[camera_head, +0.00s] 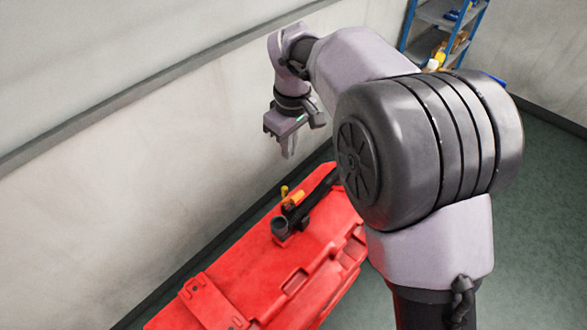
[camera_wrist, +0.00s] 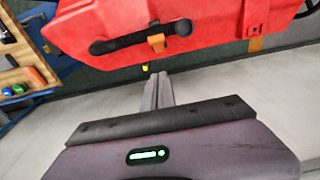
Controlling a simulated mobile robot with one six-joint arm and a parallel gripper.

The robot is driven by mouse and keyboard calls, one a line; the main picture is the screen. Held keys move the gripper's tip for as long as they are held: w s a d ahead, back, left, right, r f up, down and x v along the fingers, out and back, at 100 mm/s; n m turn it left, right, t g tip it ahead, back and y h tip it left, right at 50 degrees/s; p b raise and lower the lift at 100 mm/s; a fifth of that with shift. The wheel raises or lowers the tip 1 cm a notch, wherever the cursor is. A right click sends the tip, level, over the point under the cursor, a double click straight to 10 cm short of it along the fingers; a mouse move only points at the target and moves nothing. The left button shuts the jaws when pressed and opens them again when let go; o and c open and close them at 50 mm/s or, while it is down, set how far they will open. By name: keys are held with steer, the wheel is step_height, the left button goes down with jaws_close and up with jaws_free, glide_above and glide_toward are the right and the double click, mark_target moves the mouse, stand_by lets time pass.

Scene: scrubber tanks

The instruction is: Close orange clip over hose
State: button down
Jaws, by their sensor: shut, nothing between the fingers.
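The orange clip (camera_head: 294,199) is on top of the red scrubber tank (camera_head: 250,280) in the head view, beside the black hose (camera_head: 318,196). In the wrist view the orange clip (camera_wrist: 157,42) lies at the black ribbed hose (camera_wrist: 130,40), near the hose's dark round end (camera_wrist: 183,28). I cannot tell whether the clip is latched. My gripper (camera_head: 288,153) hangs above the tank's far end, pointing down and apart from clip and hose. Its fingers (camera_wrist: 158,78) are together and empty in the wrist view.
A pale wall (camera_head: 120,170) runs close along the tank's left side. A blue shelf (camera_head: 440,35) with small items stands at the back right. Green floor (camera_head: 545,180) is open on the right.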

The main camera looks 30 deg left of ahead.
steer(key=shift+s+d+f+b, duration=0.1)
steer(key=shift+d+f+b, duration=0.25)
steer(key=shift+f, duration=1.85)
steer(key=shift+s+d+f+b, duration=0.15)
steer(key=shift+f+b, duration=0.25)
steer(key=shift+f, duration=1.85)
steer(key=shift+s+d+f+b, duration=0.1)
steer(key=shift+d+f+b, duration=0.25)
steer(key=shift+f, duration=1.85)
steer(key=d+f+y+b, duration=0.1)
steer(key=d+y+b, duration=0.1)
steer(key=b, duration=0.5)
steer(key=s+d+f+t+y+b, duration=0.1)
steer(key=d+f+y+b, duration=0.1)
steer(key=b, duration=0.6)
steer(key=shift+s+d+f, duration=0.1)
steer(key=shift+d, duration=0.1)
steer(key=shift+s+d+f+b, duration=0.3)
steer(key=shift+d+f+b, duration=0.6)
steer(key=shift+b, duration=1.2)
steer(key=shift+s+d+f+b, duration=0.3)
steer(key=shift+d+f+b, duration=0.6)
steer(key=shift+b, duration=1.2)
steer(key=shift+d+r, duration=0.1)
